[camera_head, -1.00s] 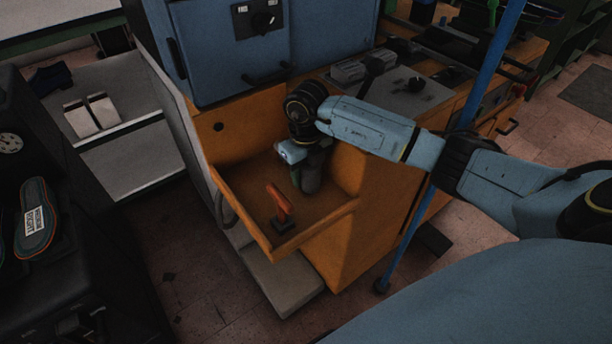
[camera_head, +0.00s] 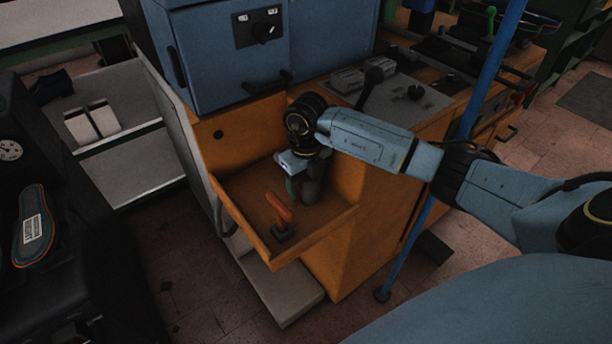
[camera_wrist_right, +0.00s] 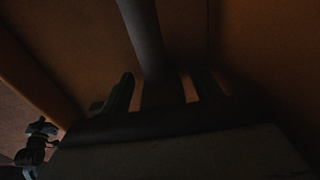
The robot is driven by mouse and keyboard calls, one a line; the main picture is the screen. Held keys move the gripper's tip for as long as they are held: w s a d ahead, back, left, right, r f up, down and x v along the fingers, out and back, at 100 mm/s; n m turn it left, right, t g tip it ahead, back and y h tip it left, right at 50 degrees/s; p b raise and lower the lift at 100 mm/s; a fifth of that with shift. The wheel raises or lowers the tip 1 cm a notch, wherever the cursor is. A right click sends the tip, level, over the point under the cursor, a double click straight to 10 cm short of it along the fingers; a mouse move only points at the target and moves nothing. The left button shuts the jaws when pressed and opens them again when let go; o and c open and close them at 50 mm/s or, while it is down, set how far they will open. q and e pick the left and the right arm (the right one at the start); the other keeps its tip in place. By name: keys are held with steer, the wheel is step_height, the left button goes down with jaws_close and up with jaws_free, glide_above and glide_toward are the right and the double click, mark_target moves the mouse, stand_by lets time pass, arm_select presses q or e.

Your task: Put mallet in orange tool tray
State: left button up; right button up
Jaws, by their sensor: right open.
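My right gripper (camera_head: 302,187) is low inside the orange tool tray (camera_head: 325,228), near its back right corner. It is open in the right wrist view, with two dark fingers (camera_wrist_right: 162,92) apart. A grey rod (camera_wrist_right: 143,35) reaches down to the gap between the fingers; it looks like the mallet's handle, but the shade hides its lower end. In the head view, a dark grey rounded form (camera_head: 312,188) and a green part show under the wrist; I cannot tell which belongs to the mallet. My left gripper is not in view.
The blue cabinet (camera_head: 228,60) rises behind the tray.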

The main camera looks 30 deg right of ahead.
steer(key=shift+r, duration=0.3)
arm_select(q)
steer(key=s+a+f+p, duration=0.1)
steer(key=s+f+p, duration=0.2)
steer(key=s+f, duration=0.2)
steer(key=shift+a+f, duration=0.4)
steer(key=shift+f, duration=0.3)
arm_select(e)
step_height(320, 180, up, 12)
steer(key=shift+f, duration=0.15)
